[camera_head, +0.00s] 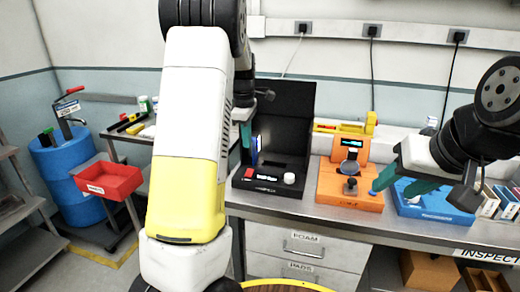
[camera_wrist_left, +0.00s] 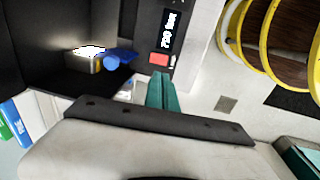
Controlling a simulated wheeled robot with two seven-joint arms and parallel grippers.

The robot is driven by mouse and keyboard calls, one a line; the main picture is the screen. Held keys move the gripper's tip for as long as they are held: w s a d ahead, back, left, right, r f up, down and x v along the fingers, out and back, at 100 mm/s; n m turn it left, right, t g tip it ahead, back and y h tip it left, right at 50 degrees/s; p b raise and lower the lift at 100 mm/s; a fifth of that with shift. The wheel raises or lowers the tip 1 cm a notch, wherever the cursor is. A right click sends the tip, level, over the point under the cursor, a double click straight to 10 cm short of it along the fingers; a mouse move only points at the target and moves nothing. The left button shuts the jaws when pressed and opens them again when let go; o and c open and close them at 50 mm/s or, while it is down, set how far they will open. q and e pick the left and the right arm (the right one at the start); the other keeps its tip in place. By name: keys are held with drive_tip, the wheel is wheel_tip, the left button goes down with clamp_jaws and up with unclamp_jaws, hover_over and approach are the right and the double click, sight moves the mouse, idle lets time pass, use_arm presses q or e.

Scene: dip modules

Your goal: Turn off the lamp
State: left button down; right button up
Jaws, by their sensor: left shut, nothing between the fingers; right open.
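A black open-topped box with a tall back panel (camera_head: 288,105) stands on the bench. Inside it a small lamp glows white in the left wrist view (camera_wrist_left: 88,51), with a blue part (camera_wrist_left: 112,62) beside it. The box front carries a red button (camera_head: 249,173), a lit display (camera_head: 268,178) and a white knob (camera_head: 289,178). My left gripper (camera_head: 246,134) is shut and empty above the box's left side. In the left wrist view its teal fingertips (camera_wrist_left: 160,78) appear close to the red button (camera_wrist_left: 159,59); contact cannot be told. My right gripper (camera_head: 392,186) is open and empty.
An orange device (camera_head: 345,190) with a display stands right of the box, and a blue device (camera_head: 428,206) lies beneath my right gripper. A yellow tool (camera_head: 345,127) lies behind. A red bin (camera_head: 108,181) and blue drum (camera_head: 65,160) stand at far left.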

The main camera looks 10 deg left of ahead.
sight(250, 171)
use_arm(q)
wheel_tip(250, 171, up, 2)
drive_tip(key=shift+s+r, duration=0.1)
idle(0.4)
drive_tip(key=shift+w, duration=0.7)
drive_tip(key=f, duration=0.4)
drive_tip(key=w+f, duration=0.1)
drive_tip(key=f, duration=0.8)
drive_tip(key=shift+w+f, duration=0.35)
drive_tip(key=shift+f, duration=0.05)
